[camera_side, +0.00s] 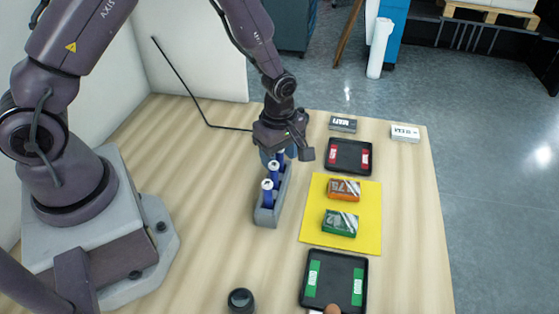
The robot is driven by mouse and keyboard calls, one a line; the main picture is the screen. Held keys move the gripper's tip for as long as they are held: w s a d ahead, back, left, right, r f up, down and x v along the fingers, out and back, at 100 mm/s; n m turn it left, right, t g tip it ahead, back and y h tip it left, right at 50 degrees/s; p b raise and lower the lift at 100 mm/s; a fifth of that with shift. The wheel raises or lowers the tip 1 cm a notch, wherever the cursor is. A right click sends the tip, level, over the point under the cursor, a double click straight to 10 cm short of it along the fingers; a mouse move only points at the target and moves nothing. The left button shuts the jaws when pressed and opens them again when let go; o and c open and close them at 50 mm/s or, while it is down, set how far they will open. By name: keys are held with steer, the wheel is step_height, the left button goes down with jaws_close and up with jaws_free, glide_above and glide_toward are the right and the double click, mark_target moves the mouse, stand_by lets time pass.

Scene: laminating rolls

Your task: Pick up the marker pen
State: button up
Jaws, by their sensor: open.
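Several marker pens with blue bodies and white tops stand upright in a narrow grey holder (266,217). The nearest marker pen (267,196) and the one behind it (273,172) show clearly. Another blue pen (280,158) stands at the far end, partly hidden by my gripper. My gripper (278,157) is open, pointing down over the far end of the holder, around or just beside the far pen. I cannot tell whether it touches that pen.
A yellow mat (313,222) with an orange box (343,190) and a green box (340,223) lies right of the holder. Black trays stand behind (331,165) and in front (333,300). A dark round object (241,300) stands near the front. The table left of the holder is clear.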

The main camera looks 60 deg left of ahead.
steer(key=shift+f, duration=0.25)
jaws_close()
steer(key=shift+r, duration=0.15)
